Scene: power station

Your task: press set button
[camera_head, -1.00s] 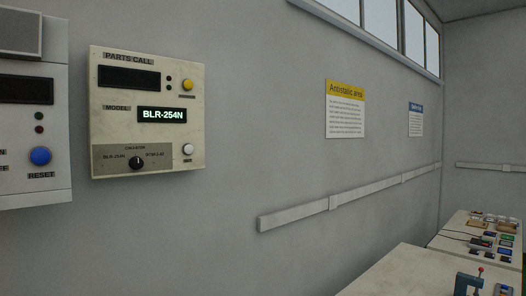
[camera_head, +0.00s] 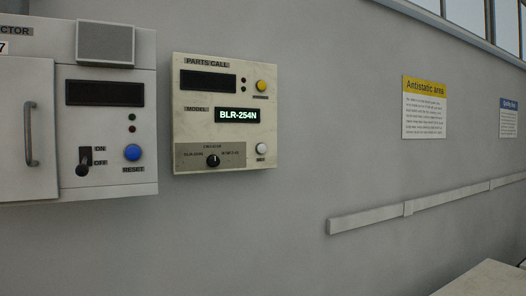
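The parts call panel (camera_head: 223,113) is a beige box on the grey wall, left of the picture's middle. Its model display (camera_head: 238,115) reads BLR-254N, and the upper display is dark. A white round button (camera_head: 262,149) sits at the panel's lower right; the small label under it is too blurred to read surely, but may be SET. A yellow button (camera_head: 262,86) is at the upper right. A black selector knob (camera_head: 213,160) sits on the dark strip at the bottom. Neither of my grippers shows in the view.
Left of the panel is a white box (camera_head: 150,160) with a blue reset button (camera_head: 133,152), an on/off lever (camera_head: 84,162) and a door handle (camera_head: 30,134). A rail (camera_head: 370,215) runs along the wall. A table corner (camera_head: 490,277) shows at lower right.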

